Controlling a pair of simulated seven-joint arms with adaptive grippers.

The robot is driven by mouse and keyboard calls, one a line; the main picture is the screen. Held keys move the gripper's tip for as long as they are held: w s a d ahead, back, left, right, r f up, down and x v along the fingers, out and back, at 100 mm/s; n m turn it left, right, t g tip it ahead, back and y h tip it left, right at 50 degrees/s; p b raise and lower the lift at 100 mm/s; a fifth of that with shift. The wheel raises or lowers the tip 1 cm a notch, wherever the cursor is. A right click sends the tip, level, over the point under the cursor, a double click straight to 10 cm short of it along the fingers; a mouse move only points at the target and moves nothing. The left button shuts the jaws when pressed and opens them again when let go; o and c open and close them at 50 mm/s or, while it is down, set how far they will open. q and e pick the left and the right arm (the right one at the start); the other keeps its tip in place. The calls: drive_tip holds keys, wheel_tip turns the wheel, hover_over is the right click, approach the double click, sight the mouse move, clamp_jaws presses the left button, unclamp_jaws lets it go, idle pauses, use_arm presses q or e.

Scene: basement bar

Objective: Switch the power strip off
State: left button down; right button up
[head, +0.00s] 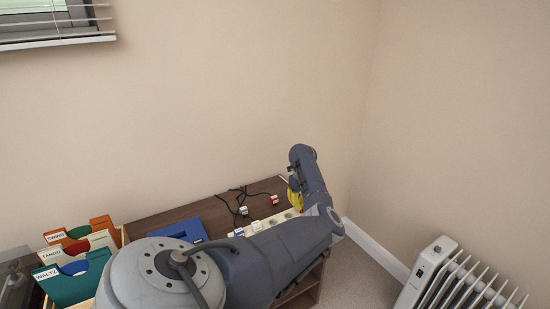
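The cream power strip (257,226) lies on the brown wooden top of a low cabinet. Sockets show along it, and its near part is hidden behind my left arm. I cannot make out its switch. My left arm reaches across from the lower left, over the right end of the cabinet. My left gripper (294,198) is by the strip's right end, mostly hidden by the arm, with a bit of yellow showing there. I cannot tell whether it touches the strip, or whether it is open or shut. My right gripper is not in view.
Black cables with plugs (243,211) lie behind the strip on the cabinet top (180,212). A blue object (180,230) lies to the left, by record sleeves with a WALTZ divider (75,280). A white radiator (440,275) stands on the floor at right.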

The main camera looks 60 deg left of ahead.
use_arm(q)
drive_tip(key=shift+f, duration=0.65)
idle(0.3)
drive_tip(key=shift+r, duration=0.1)
drive_tip(key=shift+r, duration=3.45)
